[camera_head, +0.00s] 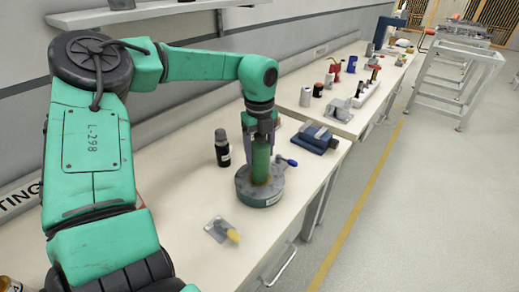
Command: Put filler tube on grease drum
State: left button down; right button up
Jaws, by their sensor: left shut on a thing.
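The grease drum (259,192) is a low, round grey-green drum standing on the white bench. My left gripper (260,140) points down above the drum and is shut on the filler tube (261,160), a green upright cylinder. The tube's lower end is at the top of the drum, near its middle. I cannot tell whether it rests on the drum or is just above it. The gripper's fingers hide the tube's upper part. My right gripper is not in view.
A black bottle (222,148) stands left of the drum. A blue device (315,138) lies behind it to the right. A small metal plate with a yellow handle (222,231) lies in front. Several small items stand farther along the bench (180,160).

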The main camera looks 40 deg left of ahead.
pick_arm(q)
jog(key=shift+c, duration=0.2)
grip_release()
jog(key=shift+r, duration=0.3)
notch_tip(320, 180, up, 12)
jog(key=shift+d+f, duration=0.1)
jog(key=shift+f, duration=0.05)
